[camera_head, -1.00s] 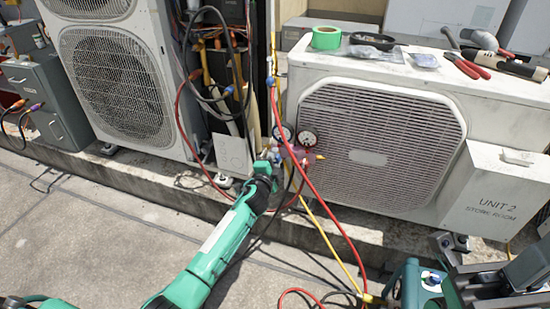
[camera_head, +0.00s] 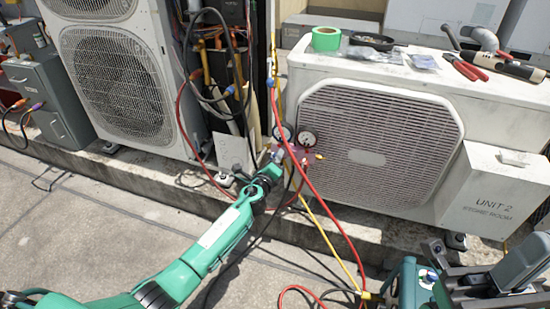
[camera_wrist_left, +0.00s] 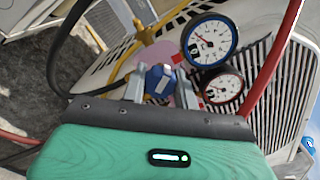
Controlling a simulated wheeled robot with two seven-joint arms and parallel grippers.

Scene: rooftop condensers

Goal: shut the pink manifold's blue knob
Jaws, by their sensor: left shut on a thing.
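The pink manifold (camera_wrist_left: 167,50) stands in front of the white condenser, with a blue-rimmed gauge (camera_wrist_left: 209,41) and a red-rimmed gauge (camera_wrist_left: 223,87) on it. In the head view the manifold (camera_head: 301,154) is small and partly behind the red hose. The blue knob (camera_wrist_left: 160,81) sits between the two fingers of my left gripper (camera_wrist_left: 161,92), which is shut on it. In the head view my left gripper (camera_head: 276,158) reaches the manifold's left side. The fingers hide part of the knob. Dark parts at the lower right of the head view may be my right gripper, but its jaws are unclear.
A red hose (camera_head: 311,183) and a yellow hose (camera_head: 338,234) hang past the manifold to the ground. The white condenser (camera_head: 462,118) stands behind, with green tape (camera_head: 326,39) and pliers (camera_head: 466,69) on top.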

